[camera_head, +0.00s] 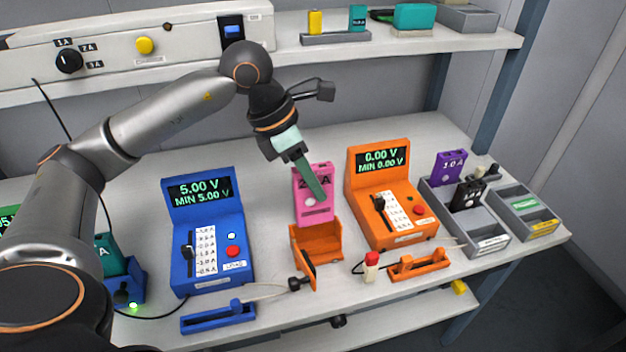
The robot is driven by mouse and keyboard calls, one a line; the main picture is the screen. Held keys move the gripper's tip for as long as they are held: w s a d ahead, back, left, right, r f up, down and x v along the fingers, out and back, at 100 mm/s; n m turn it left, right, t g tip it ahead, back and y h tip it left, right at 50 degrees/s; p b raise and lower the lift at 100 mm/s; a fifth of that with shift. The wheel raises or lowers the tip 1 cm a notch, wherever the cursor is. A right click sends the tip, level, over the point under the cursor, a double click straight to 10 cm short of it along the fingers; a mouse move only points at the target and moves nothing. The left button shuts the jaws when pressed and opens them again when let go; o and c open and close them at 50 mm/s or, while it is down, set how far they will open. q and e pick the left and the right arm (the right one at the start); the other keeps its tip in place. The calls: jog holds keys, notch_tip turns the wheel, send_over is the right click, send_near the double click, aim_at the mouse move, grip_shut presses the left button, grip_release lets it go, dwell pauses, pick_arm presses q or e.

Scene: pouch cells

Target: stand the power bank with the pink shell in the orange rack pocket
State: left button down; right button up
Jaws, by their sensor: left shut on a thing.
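The power bank with the pink shell (302,209) is upright near the middle of the table. My left gripper (316,187) reaches down from above and is shut on it, with a green finger across its front face, partly hiding its label. An open orange pocket (323,239) sits directly below and in front of the pink power bank in the picture. The bank's lower edge shows just above the pocket's back rim; I cannot tell whether they touch. My right gripper is not in view.
A blue meter (208,240) stands left and an orange meter (389,200) right of the pocket. A low orange holder (420,264) and a red-capped piece (371,266) lie in front. Grey bins (481,238) stand at right, one holding a purple power bank (450,167).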

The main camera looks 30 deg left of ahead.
aim_at(314, 210)
pick_arm(q)
jog(key=shift+f+b, duration=0.55)
jog(key=shift+f, duration=0.15)
jog(key=shift+s+d+f+b, duration=0.1)
jog(key=shift+f+b, duration=0.3)
jog(key=shift+f, duration=0.05)
jog(key=shift+s+d+f+b, duration=0.1)
jog(key=shift+d+f+b, duration=0.05)
jog(key=shift+f+b, duration=0.8)
jog(key=shift+s+f+b, duration=0.1)
jog(key=shift+f+b, duration=0.55)
jog(key=shift+f, duration=0.2)
jog(key=c, duration=0.6)
grip_release()
